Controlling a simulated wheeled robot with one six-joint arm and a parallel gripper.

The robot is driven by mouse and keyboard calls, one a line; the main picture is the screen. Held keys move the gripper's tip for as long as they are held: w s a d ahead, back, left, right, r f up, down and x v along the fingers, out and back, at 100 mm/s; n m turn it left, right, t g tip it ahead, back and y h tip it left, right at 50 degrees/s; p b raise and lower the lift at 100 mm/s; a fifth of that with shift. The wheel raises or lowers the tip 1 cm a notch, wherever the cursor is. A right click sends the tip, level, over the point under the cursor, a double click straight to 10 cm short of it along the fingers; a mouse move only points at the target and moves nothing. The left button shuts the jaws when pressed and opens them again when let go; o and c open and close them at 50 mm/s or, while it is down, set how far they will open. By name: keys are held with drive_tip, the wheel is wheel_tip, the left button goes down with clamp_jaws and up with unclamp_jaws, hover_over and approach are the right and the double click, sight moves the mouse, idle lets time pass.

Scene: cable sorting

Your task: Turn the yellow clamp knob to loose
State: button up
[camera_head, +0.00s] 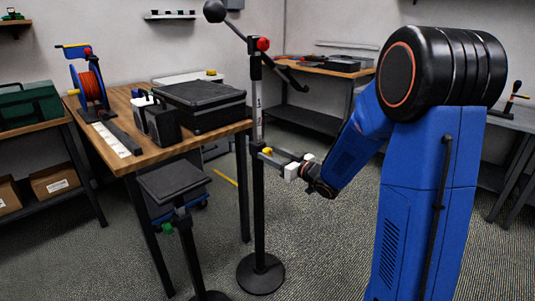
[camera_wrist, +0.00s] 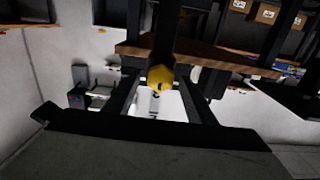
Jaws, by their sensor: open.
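The yellow clamp knob (camera_head: 267,150) sits partway up a black floor stand (camera_head: 259,215). In the wrist view the yellow knob (camera_wrist: 160,77) is near the middle, in front of a dark upright part. My gripper (camera_head: 281,156) reaches in from the right at knob height, its fingers pointing at the stand. In the wrist view my gripper (camera_wrist: 160,88) is open and empty, one dark finger on either side of the knob. I cannot tell whether the fingertips reach past the knob or touch it.
The stand has a red knob (camera_head: 263,44) and a black ball lever (camera_head: 215,11) above. A wooden table (camera_head: 120,160) with a black case (camera_head: 200,103) and a cable reel (camera_head: 90,85) is left. A small platform stand (camera_head: 173,181) is front left. Floor right of the stand is open.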

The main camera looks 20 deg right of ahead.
drive_tip(key=c, duration=1)
drive_tip(key=shift+n, duration=0.4)
drive_tip(key=n, duration=0.9)
drive_tip(key=shift+s+a+f, duration=0.1)
drive_tip(key=shift+a, duration=0.05)
drive_tip(key=shift+f+n, duration=0.15)
drive_tip(key=shift+n, duration=2.4)
drive_tip(key=shift+f+n, duration=0.1)
drive_tip(key=shift+n, duration=2.45)
